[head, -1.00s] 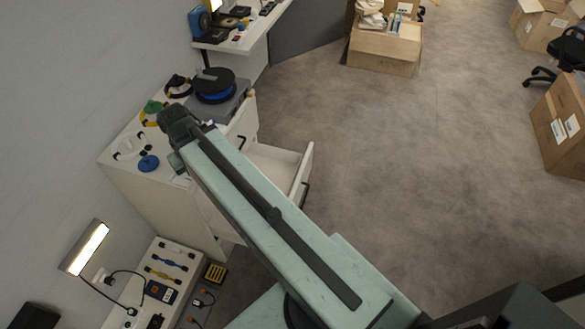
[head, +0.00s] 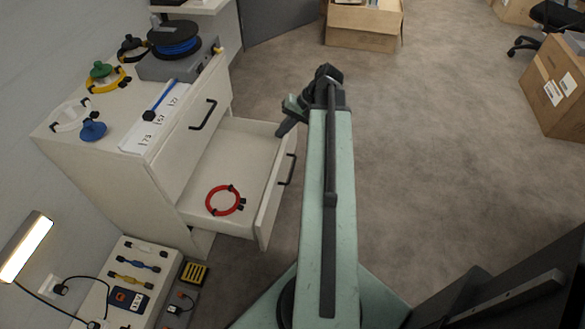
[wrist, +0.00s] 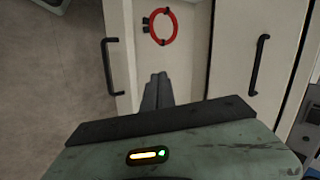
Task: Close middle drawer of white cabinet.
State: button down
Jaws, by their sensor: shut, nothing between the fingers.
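The white cabinet (head: 110,175) stands against the wall at the left in the head view. Its middle drawer (head: 235,160) is pulled out and holds a red cable ring (head: 225,200). The drawer front (head: 270,205) carries a black handle (head: 287,169). The red ring (wrist: 160,27) and the drawer handle (wrist: 109,67) also show in the wrist view. My gripper (head: 281,134) is shut and empty at the far corner of the open drawer, near the top of its front. In the wrist view my gripper (wrist: 159,77) points toward the drawer; whether it touches is unclear.
The top drawer with its black handle (head: 203,114) is shut. A blue spool (head: 175,40), coloured cable rings and a blue lid-like disc (head: 93,130) lie on the cabinet top. Open carpet (head: 430,150) lies to the right, with cartons (head: 555,85) farther off.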

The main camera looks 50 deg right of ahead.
jog(key=s+d+f+m+t+b, duration=0.35)
jog(key=s+d+f+b, duration=0.25)
jog(key=s+d, duration=0.45)
jog(key=b, duration=0.6)
send_near(286, 149)
jog(key=shift+n, duration=0.35)
jog(key=shift+a+x, duration=0.25)
jog(key=shift+x, duration=2.55)
jog(key=shift+s+a+r, duration=0.1)
jog(key=shift+h, duration=0.3)
